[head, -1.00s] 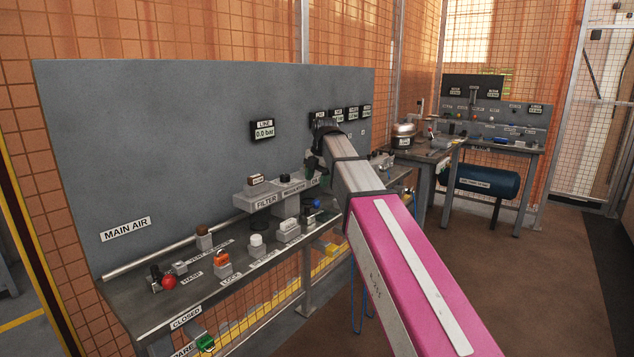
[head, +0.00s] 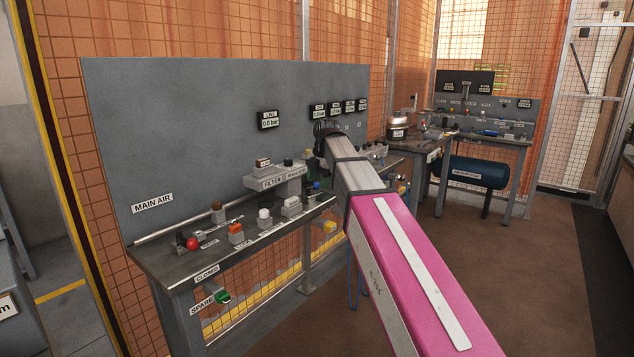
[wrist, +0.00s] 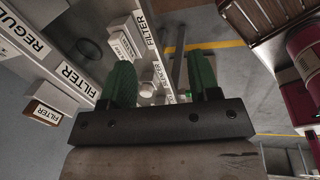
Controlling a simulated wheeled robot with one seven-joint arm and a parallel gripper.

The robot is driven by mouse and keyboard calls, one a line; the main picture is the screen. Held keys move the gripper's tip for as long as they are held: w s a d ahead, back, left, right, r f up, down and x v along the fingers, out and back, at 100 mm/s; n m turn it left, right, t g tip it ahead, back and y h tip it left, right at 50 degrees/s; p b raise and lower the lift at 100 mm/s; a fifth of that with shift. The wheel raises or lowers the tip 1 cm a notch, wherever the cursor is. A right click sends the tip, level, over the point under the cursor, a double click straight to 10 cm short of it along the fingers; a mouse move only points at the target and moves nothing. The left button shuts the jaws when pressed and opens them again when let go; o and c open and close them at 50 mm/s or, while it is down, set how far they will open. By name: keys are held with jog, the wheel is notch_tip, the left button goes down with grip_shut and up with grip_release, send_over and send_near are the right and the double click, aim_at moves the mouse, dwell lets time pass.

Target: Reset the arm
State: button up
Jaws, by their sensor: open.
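My arm reaches forward over the right part of the main air bench (head: 160,257) in the head view. Its end hides my gripper there. In the wrist view my gripper (wrist: 162,82) shows two green fingers standing apart, with nothing held between them. The filter block (wrist: 70,75) lies just left of the fingers, and a small labelled block (wrist: 127,45) is beyond them. In the head view the filter and regulator unit (head: 275,180) stands left of my arm.
A grey back panel (head: 180,120) rises behind the bench. A second bench with a blue tank (head: 475,173) stands at the back right. Brown floor (head: 530,260) is open at right.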

jog(key=s+d+f+m, duration=0.6)
jog(key=f+m, duration=0.3)
jog(key=f, duration=0.3)
jog(key=s+d+f+m+g+h, duration=0.1)
jog(key=s+d+f+m, duration=0.5)
jog(key=f, duration=0.7)
jog(key=s+d+f+m, duration=0.6)
jog(key=s+f+m, duration=0.4)
jog(key=f+m, duration=0.2)
jog(key=shift+d+f+h, duration=0.2)
jog(key=shift+f+h, duration=0.2)
